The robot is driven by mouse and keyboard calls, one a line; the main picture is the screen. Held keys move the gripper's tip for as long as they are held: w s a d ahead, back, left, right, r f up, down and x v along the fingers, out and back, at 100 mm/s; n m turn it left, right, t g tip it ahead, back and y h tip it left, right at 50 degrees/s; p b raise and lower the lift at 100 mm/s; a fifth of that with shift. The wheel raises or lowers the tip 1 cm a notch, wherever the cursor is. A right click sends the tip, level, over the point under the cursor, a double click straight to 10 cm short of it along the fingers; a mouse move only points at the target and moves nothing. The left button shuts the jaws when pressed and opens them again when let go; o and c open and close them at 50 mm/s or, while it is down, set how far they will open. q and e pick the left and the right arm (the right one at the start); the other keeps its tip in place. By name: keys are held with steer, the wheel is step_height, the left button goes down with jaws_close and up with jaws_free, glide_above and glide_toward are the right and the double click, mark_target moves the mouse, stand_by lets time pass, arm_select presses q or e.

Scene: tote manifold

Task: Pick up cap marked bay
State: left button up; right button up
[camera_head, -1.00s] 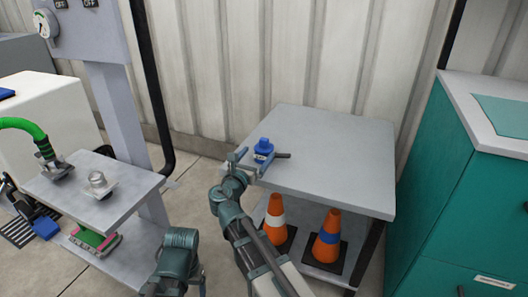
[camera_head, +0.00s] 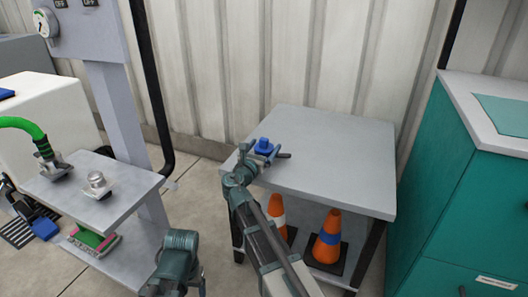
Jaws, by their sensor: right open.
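A small blue cap (camera_head: 264,144) stands near the front left edge of the grey table. My right gripper (camera_head: 262,153) is open at the cap, with its fingers on either side of the cap's lower part. The fingers hide that lower part, and I cannot tell whether they touch it. No marking is readable on the cap. My left gripper does not show.
Orange cones (camera_head: 328,238) stand on the table's lower shelf. The grey tabletop (camera_head: 330,150) is clear behind the cap. A teal cabinet (camera_head: 450,180) stands at right. At left, a smaller bench (camera_head: 128,183) holds a metal fitting (camera_head: 97,184) near a green hose (camera_head: 22,124).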

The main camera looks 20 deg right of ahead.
steer(key=c, duration=1.3)
steer(key=shift+c, duration=0.2)
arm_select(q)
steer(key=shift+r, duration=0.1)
arm_select(e)
steer(key=shift+r, duration=0.1)
